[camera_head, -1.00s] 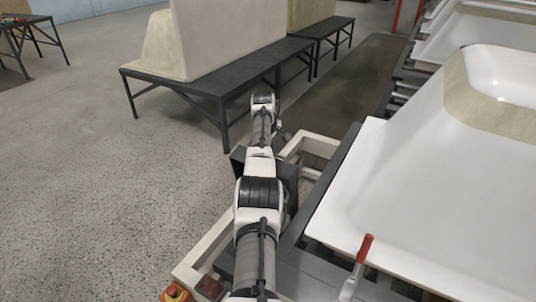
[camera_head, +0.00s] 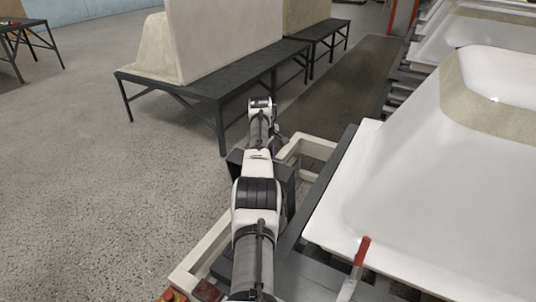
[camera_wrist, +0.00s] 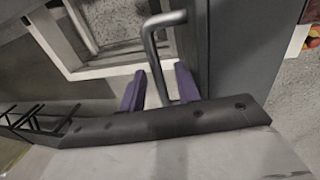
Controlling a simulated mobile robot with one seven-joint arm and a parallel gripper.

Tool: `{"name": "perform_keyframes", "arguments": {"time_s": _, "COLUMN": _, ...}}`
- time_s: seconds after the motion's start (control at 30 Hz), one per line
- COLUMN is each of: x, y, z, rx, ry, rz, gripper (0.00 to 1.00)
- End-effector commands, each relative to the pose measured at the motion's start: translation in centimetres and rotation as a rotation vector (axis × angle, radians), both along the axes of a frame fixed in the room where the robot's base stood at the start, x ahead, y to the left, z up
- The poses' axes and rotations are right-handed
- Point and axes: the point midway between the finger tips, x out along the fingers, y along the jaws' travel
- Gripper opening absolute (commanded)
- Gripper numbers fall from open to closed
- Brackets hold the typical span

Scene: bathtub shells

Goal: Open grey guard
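A bent dark metal handle (camera_wrist: 152,52) stands in the wrist view, with its upper end turned to the right. My gripper (camera_wrist: 160,88) has two purple fingers, one on each side of the handle's shaft. Gaps show between the shaft and both fingers, so the gripper is open around it. A flat dark grey panel (camera_wrist: 235,60), which looks like the guard, lies to the right of the handle. In the head view my arm reaches forward to a dark grey box-like part (camera_head: 284,183) by a cream frame. The fingers are hidden there.
A cream frame (camera_head: 308,143) surrounds the place where my arm reaches. A white tub shell (camera_head: 410,195) stands close on the right, with a red-handled clamp (camera_head: 363,250) at its near edge. A dark bench (camera_head: 215,85) is ahead. Open floor lies left.

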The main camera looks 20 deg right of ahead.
Motion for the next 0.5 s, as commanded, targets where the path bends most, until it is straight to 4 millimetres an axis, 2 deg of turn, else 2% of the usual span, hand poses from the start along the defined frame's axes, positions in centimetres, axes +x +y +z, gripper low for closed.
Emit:
{"name": "perform_keyframes", "arguments": {"time_s": 0.27, "x": -0.1, "y": 0.3, "z": 1.8, "rx": -0.001, "ry": -0.004, "rz": 0.0, "gripper": 0.32}}
{"name": "perform_keyframes", "arguments": {"time_s": 0.37, "x": -0.4, "y": 0.5, "z": 3.3, "rx": -0.002, "ry": -0.006, "rz": 0.002, "gripper": 0.32}}
{"name": "perform_keyframes", "arguments": {"time_s": 0.5, "x": -0.8, "y": 0.9, "z": 6.8, "rx": -0.002, "ry": -0.006, "rz": 0.001, "gripper": 0.32}}
